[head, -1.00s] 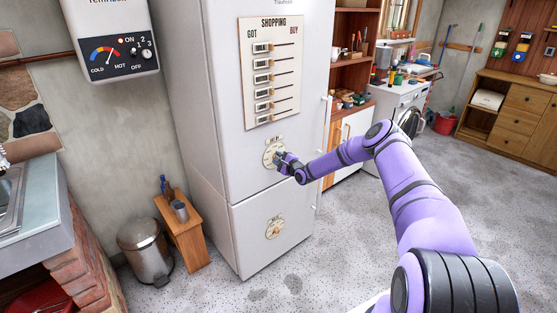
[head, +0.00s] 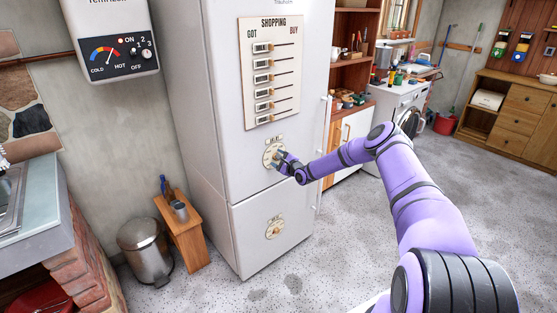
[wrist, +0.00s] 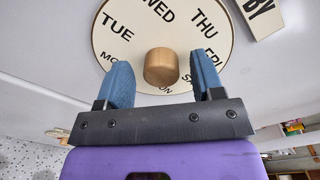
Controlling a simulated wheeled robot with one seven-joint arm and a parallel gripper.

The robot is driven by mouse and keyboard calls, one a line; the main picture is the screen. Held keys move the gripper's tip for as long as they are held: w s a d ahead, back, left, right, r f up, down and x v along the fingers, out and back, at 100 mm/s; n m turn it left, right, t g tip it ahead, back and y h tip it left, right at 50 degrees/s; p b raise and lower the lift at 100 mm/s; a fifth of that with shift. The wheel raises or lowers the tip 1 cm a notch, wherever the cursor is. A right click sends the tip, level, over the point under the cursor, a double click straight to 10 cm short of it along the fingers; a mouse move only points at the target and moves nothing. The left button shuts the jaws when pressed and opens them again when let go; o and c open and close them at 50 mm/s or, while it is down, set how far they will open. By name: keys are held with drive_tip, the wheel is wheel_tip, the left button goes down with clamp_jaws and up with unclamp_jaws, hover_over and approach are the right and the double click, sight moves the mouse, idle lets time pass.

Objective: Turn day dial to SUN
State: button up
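The day dial (head: 270,153) is a round cream disc on the white fridge door, under the shopping board. In the wrist view the day dial (wrist: 120,58) shows TUE, WED, THU and FRI; the lower day names are partly hidden by my gripper. A round wooden knob (wrist: 161,66) sticks out from its middle. My gripper (wrist: 163,80) is open, with one blue finger on each side of the knob and a gap visible on both sides. In the head view my gripper (head: 279,158) is at the dial and covers its right part. No pointer mark is clear.
A lower dial (head: 274,228) is on the fridge's bottom door. The shopping board (head: 284,82) with several sliders hangs above. A pedal bin (head: 145,250) and small wooden stand (head: 184,232) are on the left. The floor right of the fridge is clear.

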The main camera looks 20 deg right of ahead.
drive_tip(key=shift+s, duration=0.1)
drive_tip(key=v, duration=1)
drive_tip(key=shift+s, duration=0.3)
drive_tip(key=shift+d, duration=0.15)
drive_tip(key=s+a+r+n+g+h, duration=0.1)
drive_tip(key=s+a+r+n+g, duration=0.2)
drive_tip(key=r, duration=0.6)
drive_tip(key=s+a+r+n+g+h, duration=0.1)
drive_tip(key=a+r+n+g, duration=0.1)
drive_tip(key=a+r+n, duration=0.5)
drive_tip(key=s+r+n+g, duration=0.2)
drive_tip(key=r+n, duration=0.1)
drive_tip(key=r, duration=0.7)
drive_tip(key=s+a+r+n+g+h, duration=0.1)
drive_tip(key=s+a+r+n+h, duration=0.1)
drive_tip(key=s+r, duration=0.65)
drive_tip(key=s+a+r+n+g+h, duration=0.2)
drive_tip(key=s+r+n, duration=0.1)
drive_tip(key=s+r, duration=0.55)
drive_tip(key=s+a+r+n+g+y, duration=0.1)
drive_tip(key=s+a+r+n, duration=0.1)
drive_tip(key=s, duration=1.3)
drive_tip(key=s+a+r+n, duration=0.2)
drive_tip(key=s, duration=1.4)
drive_tip(key=shift+s+a+n+g+y, duration=0.2)
drive_tip(key=shift+n+g+y, duration=0.1)
drive_tip(key=shift+g+y, duration=0.1)
